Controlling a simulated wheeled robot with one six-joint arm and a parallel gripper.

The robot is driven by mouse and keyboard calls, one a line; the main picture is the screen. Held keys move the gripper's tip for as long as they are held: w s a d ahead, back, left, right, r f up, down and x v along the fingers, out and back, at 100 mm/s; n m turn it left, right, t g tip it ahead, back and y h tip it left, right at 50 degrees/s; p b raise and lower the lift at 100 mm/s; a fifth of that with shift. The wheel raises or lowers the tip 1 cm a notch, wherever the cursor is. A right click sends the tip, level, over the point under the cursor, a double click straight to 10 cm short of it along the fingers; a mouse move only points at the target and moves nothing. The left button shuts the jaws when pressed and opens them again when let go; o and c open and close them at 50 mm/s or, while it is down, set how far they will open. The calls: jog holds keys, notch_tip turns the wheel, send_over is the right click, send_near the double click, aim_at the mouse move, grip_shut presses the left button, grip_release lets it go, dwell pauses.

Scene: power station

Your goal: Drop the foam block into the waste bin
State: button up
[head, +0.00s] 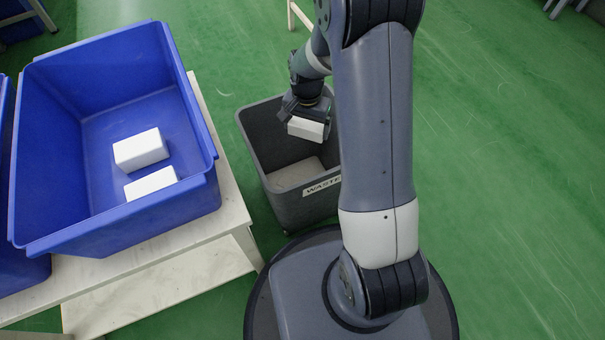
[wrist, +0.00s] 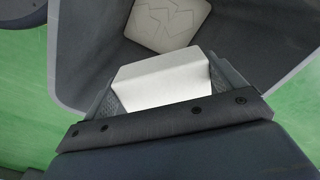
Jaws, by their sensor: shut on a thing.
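My gripper (head: 308,118) is shut on a white foam block (head: 306,129). It holds the block over the opening of the grey waste bin (head: 307,208), which has a "WASTE" label on its front. In the wrist view the foam block (wrist: 165,80) sits between the two fingers of my gripper (wrist: 163,88), with the bin's dark inner wall (wrist: 95,50) around and below it. A pale surface with a printed mark (wrist: 168,22) shows at the bottom of the bin. My arm hides the bin's right side in the head view.
A blue crate (head: 195,190) stands on a pale table (head: 238,212) left of the bin. Two white blocks (head: 140,149) lie in the crate. Other blue crates show at the left edge. The green floor (head: 500,180) at right is clear.

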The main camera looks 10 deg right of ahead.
jog(key=shift+f, duration=0.7)
jog(key=o, duration=0.7)
jog(key=shift+r, duration=0.1)
notch_tip(320, 180, up, 11)
jog(key=p, duration=0.3)
jog(key=shift+p, duration=0.4)
jog(key=shift+f, duration=0.25)
